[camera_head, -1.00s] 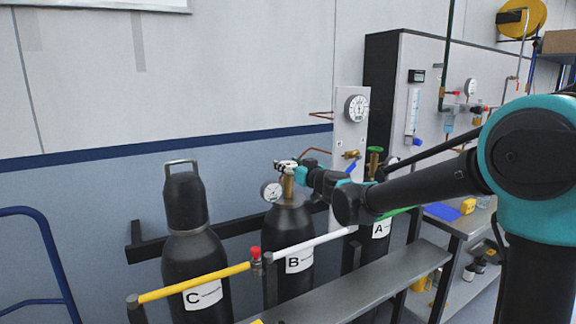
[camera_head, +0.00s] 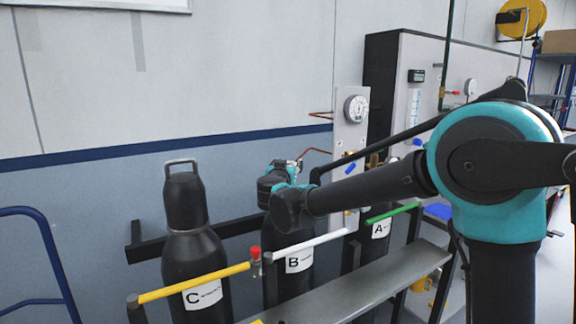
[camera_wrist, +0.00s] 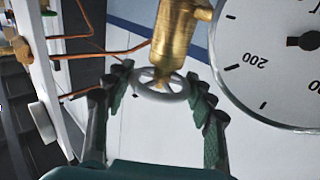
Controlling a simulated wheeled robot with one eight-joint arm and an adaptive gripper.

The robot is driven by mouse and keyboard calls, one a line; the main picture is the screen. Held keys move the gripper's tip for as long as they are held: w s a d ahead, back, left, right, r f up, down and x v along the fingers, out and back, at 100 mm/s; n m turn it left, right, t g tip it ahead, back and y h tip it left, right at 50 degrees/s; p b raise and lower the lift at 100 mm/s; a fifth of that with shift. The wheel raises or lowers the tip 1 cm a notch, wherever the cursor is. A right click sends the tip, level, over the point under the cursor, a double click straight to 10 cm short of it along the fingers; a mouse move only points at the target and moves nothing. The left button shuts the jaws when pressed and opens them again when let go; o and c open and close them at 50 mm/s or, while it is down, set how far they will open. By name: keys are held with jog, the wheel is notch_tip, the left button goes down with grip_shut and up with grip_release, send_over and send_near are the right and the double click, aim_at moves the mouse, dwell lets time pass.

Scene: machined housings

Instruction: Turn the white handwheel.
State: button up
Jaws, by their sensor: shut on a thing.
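The white handwheel (camera_wrist: 148,92) is a small spoked ring on the end of a brass valve (camera_wrist: 172,38) in the wrist view. My gripper (camera_wrist: 160,76) has one dark finger on each side of it and is shut on its rim. In the head view my teal and black wrist covers the top of cylinder B (camera_head: 285,240), hiding the handwheel and most of its valve.
A large pressure gauge (camera_wrist: 275,60) is close to the right finger in the wrist view. Copper pipes (camera_wrist: 100,50) run at the left. Black cylinder C (camera_head: 190,255) stands left of B. A white bar (camera_head: 310,243) crosses in front of B.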

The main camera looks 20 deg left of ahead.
jog(key=shift+m+h, duration=0.6)
jog(key=shift+h, duration=0.4)
jog(key=o, duration=1.2)
jog(key=s, duration=1.2)
jog(key=shift+d, duration=0.35)
jog(key=shift+w, duration=0.1)
